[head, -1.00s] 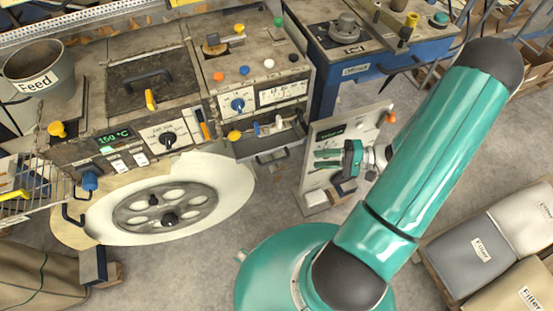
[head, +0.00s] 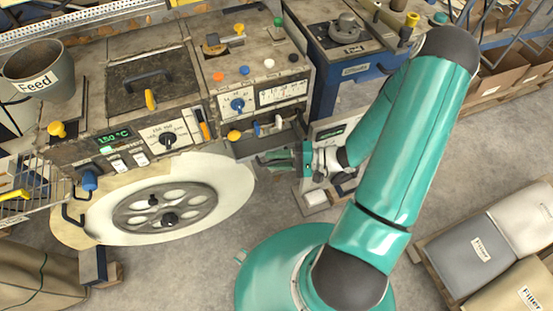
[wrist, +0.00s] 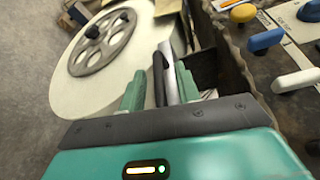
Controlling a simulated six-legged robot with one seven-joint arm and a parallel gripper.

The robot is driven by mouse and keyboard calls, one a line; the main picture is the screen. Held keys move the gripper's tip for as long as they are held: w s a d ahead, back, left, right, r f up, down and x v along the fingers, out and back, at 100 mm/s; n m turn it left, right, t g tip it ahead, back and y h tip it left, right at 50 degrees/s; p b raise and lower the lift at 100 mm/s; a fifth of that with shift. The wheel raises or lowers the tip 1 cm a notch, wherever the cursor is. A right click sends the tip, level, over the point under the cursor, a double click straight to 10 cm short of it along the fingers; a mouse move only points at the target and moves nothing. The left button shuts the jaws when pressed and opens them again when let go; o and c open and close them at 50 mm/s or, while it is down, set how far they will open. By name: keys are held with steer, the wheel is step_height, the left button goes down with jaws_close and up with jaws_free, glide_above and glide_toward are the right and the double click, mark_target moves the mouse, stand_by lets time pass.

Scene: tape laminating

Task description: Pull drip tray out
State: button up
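The drip tray (head: 240,149) sits low in the front of the machine, under the panel with the blue knob. Its front handle is mostly hidden by my gripper in the head view. In the wrist view a dark handle bar (wrist: 158,80) shows between my two green fingers. My gripper (head: 264,160) is at the tray front, and its fingers also show in the wrist view (wrist: 160,92). The fingers are apart, one on each side of the bar, with visible gaps. Whether either finger touches the bar is hard to tell.
A large pale reel (head: 226,190) with a grey hub stands left of my gripper. Small knobs and levers (head: 268,127) stick out just above the tray.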

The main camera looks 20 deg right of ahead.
jaws_close()
